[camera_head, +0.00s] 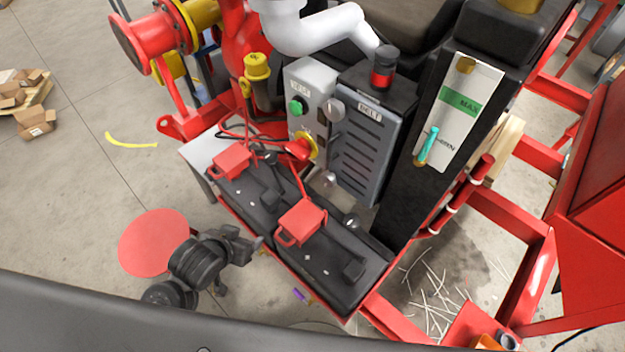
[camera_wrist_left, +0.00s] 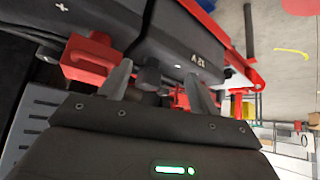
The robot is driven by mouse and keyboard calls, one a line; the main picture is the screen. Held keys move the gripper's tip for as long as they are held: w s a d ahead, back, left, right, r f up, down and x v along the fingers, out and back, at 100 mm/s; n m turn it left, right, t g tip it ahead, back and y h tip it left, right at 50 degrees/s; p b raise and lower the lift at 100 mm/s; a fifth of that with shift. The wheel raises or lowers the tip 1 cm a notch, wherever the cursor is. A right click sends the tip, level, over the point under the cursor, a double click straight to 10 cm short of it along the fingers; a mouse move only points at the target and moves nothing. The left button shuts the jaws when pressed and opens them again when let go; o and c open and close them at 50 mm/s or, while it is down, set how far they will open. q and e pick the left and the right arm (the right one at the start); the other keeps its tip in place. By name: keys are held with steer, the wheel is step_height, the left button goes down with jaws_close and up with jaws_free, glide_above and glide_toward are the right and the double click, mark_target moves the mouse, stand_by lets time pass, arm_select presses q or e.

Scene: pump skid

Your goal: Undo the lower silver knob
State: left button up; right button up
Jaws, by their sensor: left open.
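The grey belt cover (camera_head: 365,140), marked BELT, has a silver knob (camera_head: 336,109) at its upper left edge. The lower silver knob (camera_head: 328,179) sits below it at the cover's bottom left, behind the black batteries (camera_head: 325,255). My left gripper (camera_head: 255,243) is low at the batteries' near left side, well apart from the lower knob. In the left wrist view its two fingers (camera_wrist_left: 160,88) are spread. A red terminal cover (camera_wrist_left: 90,58) and dark battery sides show beyond them; I cannot make out a silver knob there. My right gripper is not in view.
Red terminal covers (camera_head: 300,222) and cables stand on the batteries. A grey control box (camera_head: 308,95) with a green button and yellow-based red switch is left of the belt cover. A black column (camera_head: 400,190) stands at right. Open floor (camera_head: 75,190) lies left.

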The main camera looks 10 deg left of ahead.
arm_select(q)
steer(key=w+d+r+t+h, duration=0.3)
steer(key=w+d+r+h, duration=0.15)
steer(key=w, duration=0.25)
steer(key=m+h, duration=0.1)
steer(key=h, duration=0.3)
glide_toward(325, 181)
steer(key=shift+s+a+r+g+y, duration=0.1)
steer(key=shift+a+r+g+y, duration=0.05)
steer(key=shift+a, duration=0.35)
steer(key=shift+a+r+g+y, duration=0.1)
steer(key=shift+a+r+g, duration=0.05)
steer(key=shift+a, duration=0.4)
steer(key=shift+d+r+m+h, duration=0.2)
steer(key=shift+d+m+h, duration=0.1)
steer(key=shift+d+h, duration=0.1)
steer(key=shift+d+f, duration=0.1)
steer(key=shift+d, duration=0.15)
steer(key=x, duration=1)
steer(key=shift+f+b, duration=0.15)
steer(key=shift+b, duration=0.15)
